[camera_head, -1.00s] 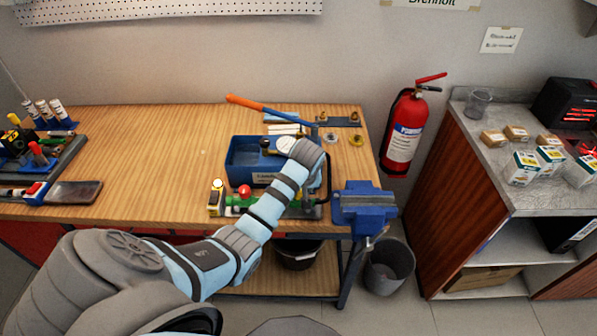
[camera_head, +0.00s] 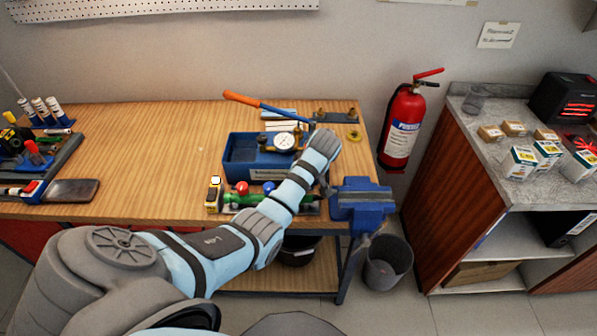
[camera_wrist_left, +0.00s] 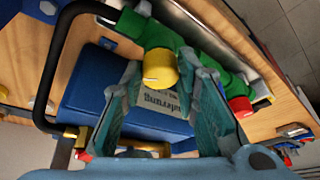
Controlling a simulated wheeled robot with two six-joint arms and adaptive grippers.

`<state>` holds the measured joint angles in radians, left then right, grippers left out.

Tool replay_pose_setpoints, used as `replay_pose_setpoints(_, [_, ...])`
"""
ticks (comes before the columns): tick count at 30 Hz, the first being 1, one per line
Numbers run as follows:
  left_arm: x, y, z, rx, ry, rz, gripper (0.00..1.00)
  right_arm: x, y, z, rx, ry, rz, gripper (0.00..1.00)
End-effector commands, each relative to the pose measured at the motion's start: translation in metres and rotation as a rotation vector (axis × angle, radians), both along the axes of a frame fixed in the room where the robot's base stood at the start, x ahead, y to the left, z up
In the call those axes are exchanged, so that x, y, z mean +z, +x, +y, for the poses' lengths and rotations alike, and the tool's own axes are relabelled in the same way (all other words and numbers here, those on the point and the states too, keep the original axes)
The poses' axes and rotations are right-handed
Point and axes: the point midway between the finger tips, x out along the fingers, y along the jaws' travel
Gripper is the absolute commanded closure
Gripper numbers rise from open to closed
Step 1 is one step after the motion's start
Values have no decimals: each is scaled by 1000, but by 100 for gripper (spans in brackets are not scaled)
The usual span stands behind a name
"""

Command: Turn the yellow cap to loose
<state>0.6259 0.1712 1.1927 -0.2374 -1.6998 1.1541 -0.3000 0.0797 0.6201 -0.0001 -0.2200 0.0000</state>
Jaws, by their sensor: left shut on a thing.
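The yellow cap (camera_wrist_left: 160,68) sits on the green pipe body (camera_wrist_left: 185,38) in the left wrist view. My left gripper (camera_wrist_left: 161,63) has its fingers on either side of the cap and is shut on it. A red cap (camera_wrist_left: 241,106) is on the same body, to the right. In the head view, the green body (camera_head: 231,207) lies near the bench's front edge, with the red cap (camera_head: 242,188) and a blue cap (camera_head: 268,187) showing. My left arm hides the yellow cap and gripper there. My right gripper is not in view.
A blue test pump tank (camera_head: 235,158) with an orange-handled lever (camera_head: 243,99) and a gauge (camera_head: 284,142) stands behind the body. A blue vise (camera_head: 360,203) is at the right bench edge. A black hose (camera_wrist_left: 47,85) curves beside the gripper. The bench's middle left is clear.

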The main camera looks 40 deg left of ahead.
Motion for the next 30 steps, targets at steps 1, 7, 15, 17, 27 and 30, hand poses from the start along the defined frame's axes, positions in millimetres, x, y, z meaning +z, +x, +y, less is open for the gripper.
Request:
replay_pose_setpoints(1, [1,0,1,0,2,-2,100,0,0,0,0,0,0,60])
replay_pose_setpoints(7, [1,0,1,0,3,-2,100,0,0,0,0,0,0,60])
replay_pose_setpoints(15, [0,0,0,0,2,-1,52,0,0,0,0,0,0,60])
replay_pose_setpoints(17, [0,0,0,-1,1,-1,52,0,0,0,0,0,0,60])
replay_pose_setpoints(27, [35,-1,-14,-2,-1,-6,52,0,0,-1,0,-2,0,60])
replay_pose_setpoints(30, [54,-3,-21,-1,1,-5,52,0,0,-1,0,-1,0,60])
